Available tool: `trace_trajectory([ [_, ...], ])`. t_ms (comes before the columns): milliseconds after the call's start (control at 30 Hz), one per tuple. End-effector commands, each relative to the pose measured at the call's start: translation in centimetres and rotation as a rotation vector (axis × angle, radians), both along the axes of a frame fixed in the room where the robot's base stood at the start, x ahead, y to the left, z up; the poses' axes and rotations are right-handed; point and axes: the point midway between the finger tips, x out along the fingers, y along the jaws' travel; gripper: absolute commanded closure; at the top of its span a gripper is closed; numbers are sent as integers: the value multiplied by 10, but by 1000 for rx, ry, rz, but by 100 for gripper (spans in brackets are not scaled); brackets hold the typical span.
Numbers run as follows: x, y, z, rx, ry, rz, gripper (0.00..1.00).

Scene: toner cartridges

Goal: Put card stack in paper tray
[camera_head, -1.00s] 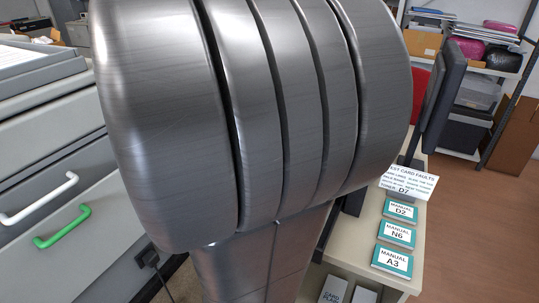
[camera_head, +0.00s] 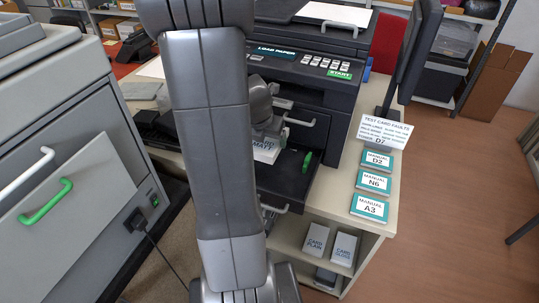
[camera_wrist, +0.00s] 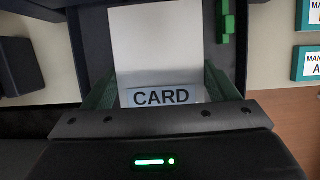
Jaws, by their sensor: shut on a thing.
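My gripper (camera_wrist: 160,88) is shut on a white card stack (camera_wrist: 158,45), with a green finger on each side of it in the wrist view. The stack's end label reads CARD; the rest of the label is hidden there. In the head view the stack (camera_head: 265,156) shows below my gripper (camera_head: 268,136), with a partly covered label that seems to read CARD MAT. The stack is over the dark, pulled-out paper tray (camera_head: 284,187) of the printer. The tray has a green guide (camera_head: 307,161) on its right. I cannot tell whether the stack touches the tray floor.
The printer (camera_head: 330,95) stands behind the tray. Manuals D2, N6 and A3 (camera_head: 369,207) and a test card sign (camera_head: 384,131) lie to the right. Plain (camera_head: 316,243) and gloss (camera_head: 344,249) card stacks sit on the shelf below. A grey cabinet (camera_head: 65,150) stands left.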

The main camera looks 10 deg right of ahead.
Motion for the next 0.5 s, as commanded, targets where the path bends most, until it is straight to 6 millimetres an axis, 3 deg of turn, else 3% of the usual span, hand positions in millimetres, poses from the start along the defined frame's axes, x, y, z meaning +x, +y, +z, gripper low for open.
trace_trajectory([
  [100, 21, -14, 2, 0, 0, -3, 54],
  [300, 19, -13, -47, 0, 4, 0, 54],
  [500, 20, -13, -67, 0, 0, 0, 54],
])
